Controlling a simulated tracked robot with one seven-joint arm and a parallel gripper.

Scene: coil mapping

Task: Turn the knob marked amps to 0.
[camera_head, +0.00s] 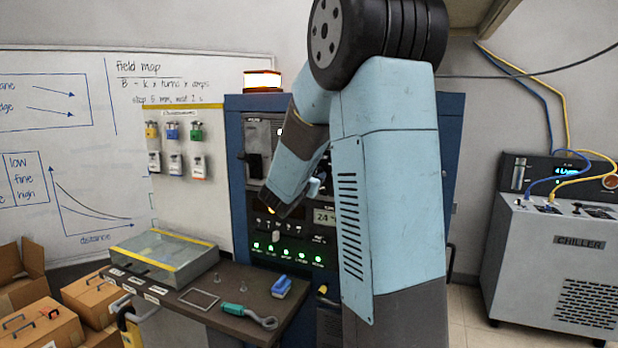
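The blue equipment rack (236,160) stands behind my arm, with dark control panels on its front. I cannot make out a knob marked amps; small labels are unreadable and my arm covers much of the panels. My gripper (285,204) is at the end of my light-blue arm, in front of the rack, left of the display. Its fingers are too small and dark to tell open from shut. Contact with the panel is unclear.
A dark bench (228,292) in front of the rack holds a clear-lidded case (165,255), a green-handled tool (248,315) and a blue object (281,286). A chiller (555,260) stands right; cardboard boxes (47,322) lie left.

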